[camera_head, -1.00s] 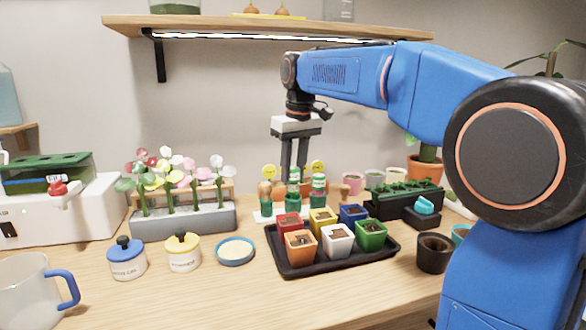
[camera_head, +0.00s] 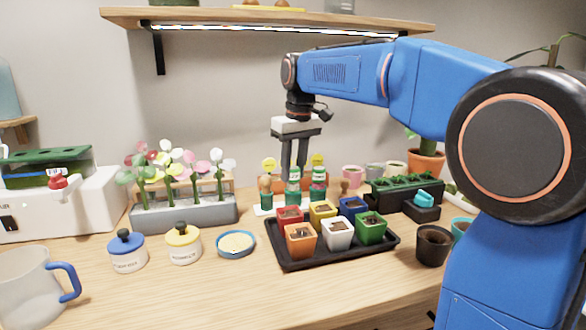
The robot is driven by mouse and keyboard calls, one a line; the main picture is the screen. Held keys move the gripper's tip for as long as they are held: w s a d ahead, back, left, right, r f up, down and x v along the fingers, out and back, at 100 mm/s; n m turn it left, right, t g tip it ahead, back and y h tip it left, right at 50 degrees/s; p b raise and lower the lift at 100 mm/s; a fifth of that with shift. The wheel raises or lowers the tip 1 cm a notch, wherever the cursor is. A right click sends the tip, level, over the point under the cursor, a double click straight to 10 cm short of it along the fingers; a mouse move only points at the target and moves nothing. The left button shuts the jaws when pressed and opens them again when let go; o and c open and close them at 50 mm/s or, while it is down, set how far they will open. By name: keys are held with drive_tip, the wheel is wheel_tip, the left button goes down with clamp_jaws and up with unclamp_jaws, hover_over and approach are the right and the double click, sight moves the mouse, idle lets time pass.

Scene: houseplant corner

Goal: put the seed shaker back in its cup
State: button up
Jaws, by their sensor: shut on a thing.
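My gripper (camera_head: 294,173) points straight down at the back middle of the table. It is shut on the middle seed shaker (camera_head: 293,186), which is green with a pale label and looks upright. A similar shaker with a yellow round top stands on each side of it, one at left (camera_head: 266,187) and one at right (camera_head: 318,182). All are above or on a white base (camera_head: 263,210). The cup under the held shaker is largely hidden by the pots in front, and I cannot tell how deep the shaker sits.
A black tray (camera_head: 288,265) with several coloured pots stands just in front. A flower rack (camera_head: 185,218) is at left, a black planter (camera_head: 378,203) at right. A wooden shelf (camera_head: 200,20) hangs above. Bare table lies in the front middle.

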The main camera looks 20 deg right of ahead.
idle(0.4)
drive_tip(key=o, duration=1.1)
drive_tip(key=shift+o, duration=0.8)
drive_tip(key=shift+o, duration=1.4)
drive_tip(key=shift+r, duration=0.1)
drive_tip(key=shift+r, duration=3.4)
